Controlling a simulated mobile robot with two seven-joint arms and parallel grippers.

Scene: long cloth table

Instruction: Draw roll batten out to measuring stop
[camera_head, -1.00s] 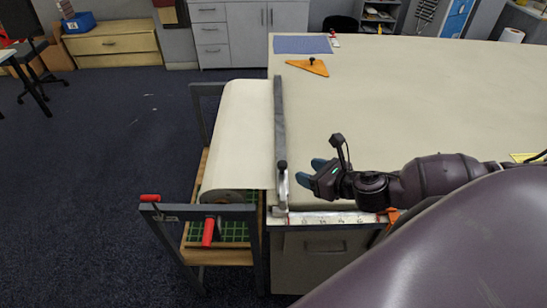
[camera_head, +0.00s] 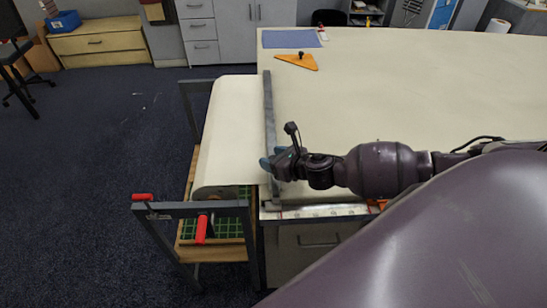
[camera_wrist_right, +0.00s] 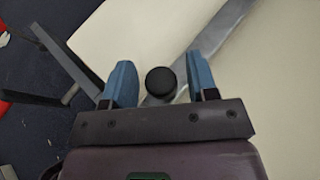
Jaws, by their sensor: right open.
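The batten (camera_head: 268,105) is a long grey bar lying across the pale cloth at the table's left edge. Its dark round knob (camera_wrist_right: 160,80) shows in the right wrist view between the blue fingers, with a gap on each side. My right gripper (camera_head: 267,168) is open over the batten's near end, and it hides the knob in the head view. The cloth (camera_head: 230,115) runs from the roll on the left onto the table. My left gripper is not in view.
A roll stand (camera_head: 196,210) with red handles adjoins the table's left side. An orange triangular tool with a knob (camera_head: 298,61) and a blue sheet (camera_head: 291,38) lie at the far end. The tabletop right of the batten is largely clear.

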